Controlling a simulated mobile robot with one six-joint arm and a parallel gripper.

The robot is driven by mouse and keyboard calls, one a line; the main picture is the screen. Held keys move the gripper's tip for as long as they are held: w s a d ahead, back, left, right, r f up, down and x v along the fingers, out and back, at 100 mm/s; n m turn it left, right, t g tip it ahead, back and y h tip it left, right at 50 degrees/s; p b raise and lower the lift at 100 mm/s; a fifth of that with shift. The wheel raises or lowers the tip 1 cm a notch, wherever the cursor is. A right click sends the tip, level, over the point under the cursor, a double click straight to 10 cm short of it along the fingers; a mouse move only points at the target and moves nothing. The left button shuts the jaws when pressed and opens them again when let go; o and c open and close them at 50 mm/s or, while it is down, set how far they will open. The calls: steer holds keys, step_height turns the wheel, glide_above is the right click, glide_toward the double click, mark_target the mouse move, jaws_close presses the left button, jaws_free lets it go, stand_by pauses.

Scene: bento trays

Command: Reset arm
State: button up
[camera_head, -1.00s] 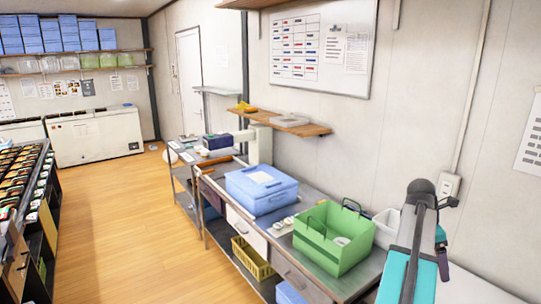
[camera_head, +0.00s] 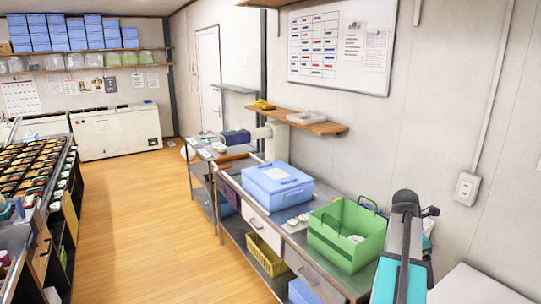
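My arm rises at the lower right, with a teal link, a grey link and a dark rounded joint at its top. A small dark part of it sticks out to the right of that joint. My gripper's fingers do not show; they are hidden behind the arm or out of the picture.
A green open crate (camera_head: 341,240) with white items in it stands on the steel counter just left of my arm. A blue lidded box (camera_head: 277,184) sits further back. Bento trays (camera_head: 32,168) fill the table at far left. The wooden floor (camera_head: 140,225) between is clear.

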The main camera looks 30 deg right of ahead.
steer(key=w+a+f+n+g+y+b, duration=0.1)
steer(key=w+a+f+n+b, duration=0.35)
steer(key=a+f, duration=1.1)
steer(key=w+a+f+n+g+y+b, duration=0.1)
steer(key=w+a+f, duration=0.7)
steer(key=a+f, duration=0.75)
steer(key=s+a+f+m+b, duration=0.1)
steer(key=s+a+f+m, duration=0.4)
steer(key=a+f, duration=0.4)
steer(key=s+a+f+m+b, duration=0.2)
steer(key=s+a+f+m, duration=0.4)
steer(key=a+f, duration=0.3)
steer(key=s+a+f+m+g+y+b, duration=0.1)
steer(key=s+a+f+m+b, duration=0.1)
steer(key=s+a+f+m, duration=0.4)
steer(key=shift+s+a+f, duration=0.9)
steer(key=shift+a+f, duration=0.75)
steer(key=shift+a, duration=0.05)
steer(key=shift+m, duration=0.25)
